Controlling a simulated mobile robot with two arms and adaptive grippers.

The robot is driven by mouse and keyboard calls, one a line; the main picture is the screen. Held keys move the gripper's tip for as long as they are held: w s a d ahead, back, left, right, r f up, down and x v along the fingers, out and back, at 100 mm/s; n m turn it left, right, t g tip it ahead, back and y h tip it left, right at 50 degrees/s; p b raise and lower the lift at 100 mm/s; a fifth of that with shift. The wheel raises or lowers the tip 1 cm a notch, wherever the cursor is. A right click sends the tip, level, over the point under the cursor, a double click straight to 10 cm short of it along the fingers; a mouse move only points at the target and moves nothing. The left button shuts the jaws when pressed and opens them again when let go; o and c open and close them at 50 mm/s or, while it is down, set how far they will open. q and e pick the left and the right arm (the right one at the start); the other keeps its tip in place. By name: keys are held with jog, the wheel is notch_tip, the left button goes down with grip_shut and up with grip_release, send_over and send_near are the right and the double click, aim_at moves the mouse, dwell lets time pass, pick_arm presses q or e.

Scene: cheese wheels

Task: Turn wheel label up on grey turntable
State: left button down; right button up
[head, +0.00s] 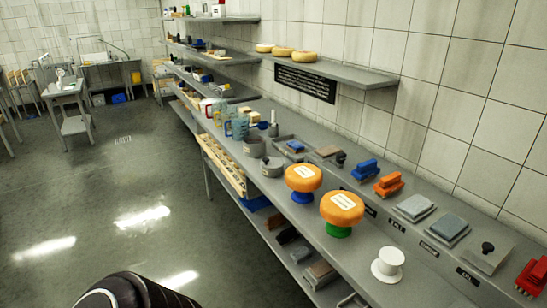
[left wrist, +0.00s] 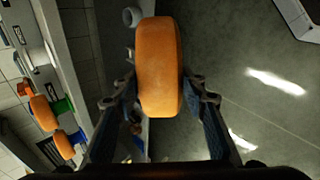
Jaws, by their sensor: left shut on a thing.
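An orange cheese wheel (left wrist: 160,65) is held between the fingers of my left gripper (left wrist: 161,98) in the left wrist view. It is seen edge-on, and no label shows on the visible side. In the head view this wheel and the left gripper are out of sight. A pale grey-white turntable (head: 388,264) stands empty at the near end of the bench. Beside it, one orange wheel (head: 342,207) lies label up on a green turntable (head: 338,231). Another orange wheel (head: 303,177) lies label up on a blue turntable (head: 302,197). My right gripper is not in view.
The long grey bench (head: 345,256) holds pots, jugs, brushes and pads, with a red item (head: 533,276) at the right. Several yellow wheels, including one (head: 304,56), sit on a wall shelf (head: 345,74). The floor left of the bench is clear.

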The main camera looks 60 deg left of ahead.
pick_arm(q)
jog(key=shift+s+f+t+b, duration=0.3)
jog(key=shift+t+b, duration=0.35)
jog(key=shift+b, duration=0.35)
jog(key=shift+s+f+t+b, duration=0.25)
jog(key=shift+t+b, duration=0.4)
jog(key=shift+b, duration=0.3)
jog(key=shift+f+t+b, duration=0.4)
jog(key=shift+t+b, duration=0.3)
jog(key=shift+b, duration=0.15)
jog(key=shift+s+d+f+t+y+b, duration=0.15)
jog(key=shift+f+t+b, duration=0.25)
jog(key=shift+t+b, duration=0.95)
jog(key=shift+s+a+f+t+y+b, duration=0.15)
jog(key=shift+f+t+b, duration=0.2)
jog(key=shift+b, duration=1.85)
jog(key=shift+s+d+f+t+y+b, duration=0.15)
jog(key=shift+f+t+b, duration=0.5)
jog(key=shift+b, duration=1.15)
jog(key=shift+r+t, duration=0.25)
